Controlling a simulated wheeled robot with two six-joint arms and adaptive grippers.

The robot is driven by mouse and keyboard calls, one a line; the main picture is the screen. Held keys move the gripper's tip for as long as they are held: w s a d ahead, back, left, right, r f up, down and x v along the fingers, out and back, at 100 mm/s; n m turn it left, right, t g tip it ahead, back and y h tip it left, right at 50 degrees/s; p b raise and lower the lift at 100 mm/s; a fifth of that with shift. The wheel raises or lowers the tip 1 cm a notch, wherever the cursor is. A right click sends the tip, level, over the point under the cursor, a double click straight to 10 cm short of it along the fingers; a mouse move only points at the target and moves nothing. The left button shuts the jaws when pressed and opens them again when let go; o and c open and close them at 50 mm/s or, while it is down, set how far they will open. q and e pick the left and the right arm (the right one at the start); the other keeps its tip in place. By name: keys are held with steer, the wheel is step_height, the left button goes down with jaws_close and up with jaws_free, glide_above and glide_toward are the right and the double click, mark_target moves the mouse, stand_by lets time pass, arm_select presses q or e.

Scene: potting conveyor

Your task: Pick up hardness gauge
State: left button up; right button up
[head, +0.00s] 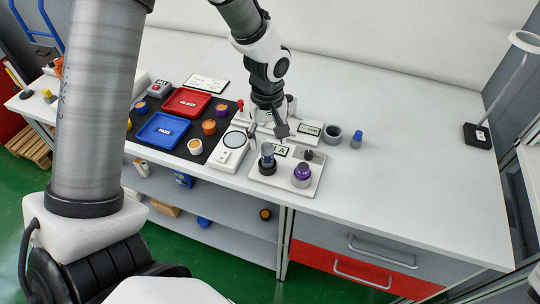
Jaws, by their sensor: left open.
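I cannot tell for sure which thing is the hardness gauge. A white device with a round pale face (234,139) lies just left of my left gripper (267,133). A dark cylinder with a grey-blue top (267,157) stands upright on a white plate (287,184) marked "A", just below the gripper in the picture. A purple-topped cylinder (302,174) and a small dark knob stand on the same plate. My left gripper is open, points down and is above the bench; it partly hides white fixtures behind it. My right gripper is out of view.
A red tray (187,102) and a blue tray (162,131) lie on a black mat with several coloured cylinders. A lamp base (478,136) is far right; the bench between is clear.

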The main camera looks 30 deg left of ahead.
mark_target(267, 146)
arm_select(q)
steer(key=f, duration=0.4)
steer(key=shift+s+f+p, duration=0.2)
steer(key=shift+f+p, duration=0.1)
steer(key=shift+p, duration=0.05)
steer(key=shift+c, duration=1.1)
jaws_close()
steer(key=shift+r, duration=0.1)
